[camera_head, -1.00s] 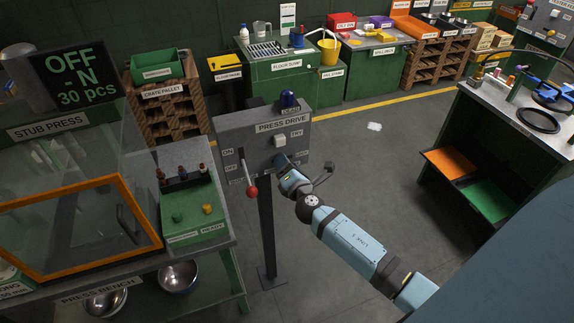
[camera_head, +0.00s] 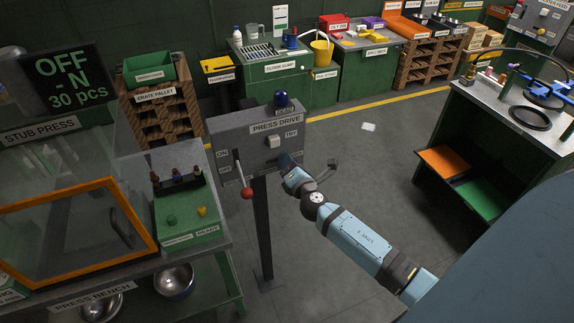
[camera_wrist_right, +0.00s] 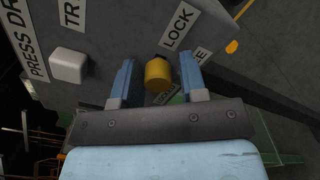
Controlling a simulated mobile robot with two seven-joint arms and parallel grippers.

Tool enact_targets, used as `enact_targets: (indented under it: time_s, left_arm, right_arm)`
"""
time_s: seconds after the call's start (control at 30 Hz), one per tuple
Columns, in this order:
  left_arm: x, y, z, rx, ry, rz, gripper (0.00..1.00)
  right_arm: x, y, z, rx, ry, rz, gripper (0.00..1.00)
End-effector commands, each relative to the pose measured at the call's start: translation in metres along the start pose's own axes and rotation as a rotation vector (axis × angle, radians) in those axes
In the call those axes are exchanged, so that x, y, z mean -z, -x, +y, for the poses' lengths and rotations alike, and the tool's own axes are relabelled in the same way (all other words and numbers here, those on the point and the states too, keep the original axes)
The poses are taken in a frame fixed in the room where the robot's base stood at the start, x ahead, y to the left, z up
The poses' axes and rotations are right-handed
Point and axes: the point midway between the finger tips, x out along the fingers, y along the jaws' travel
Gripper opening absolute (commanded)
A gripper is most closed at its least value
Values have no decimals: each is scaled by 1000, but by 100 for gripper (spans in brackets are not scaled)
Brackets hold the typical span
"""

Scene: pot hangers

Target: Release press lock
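The grey press drive box (camera_head: 238,134) stands on a post and carries a red-balled lever (camera_head: 247,193), a white button (camera_head: 273,141) and a blue lamp (camera_head: 282,98). In the right wrist view, a yellow cylindrical lock knob (camera_wrist_right: 157,75) sticks out of the box beside the LOCK label (camera_wrist_right: 178,27). My right gripper (camera_wrist_right: 157,78) is open, with one blue finger on each side of the knob and a visible gap to each. In the head view, my right gripper (camera_head: 287,165) is at the box's lower right and hides the knob. My left gripper is not in view.
The press bench (camera_head: 225,242) with the orange-framed stub press guard (camera_head: 105,184) stands left of the box. A sign (camera_head: 66,80) reads "OFF -N 30 pcs". The white button (camera_wrist_right: 68,65) is left of my fingers in the wrist view. Open floor (camera_head: 380,160) lies to the right.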

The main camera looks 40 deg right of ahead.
Motion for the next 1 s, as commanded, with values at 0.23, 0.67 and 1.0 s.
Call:
enact_targets:
  time_s: [0.23,0.67,1.0]
  left_arm:
    - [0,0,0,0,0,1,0]
    - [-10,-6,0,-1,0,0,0]
    - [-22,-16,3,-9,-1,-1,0]
  right_arm:
    - [1,0,1,-1,-1,2,52]
    - [3,52,-2,0,-2,4,52]
    - [2,122,-3,2,-2,2,52]
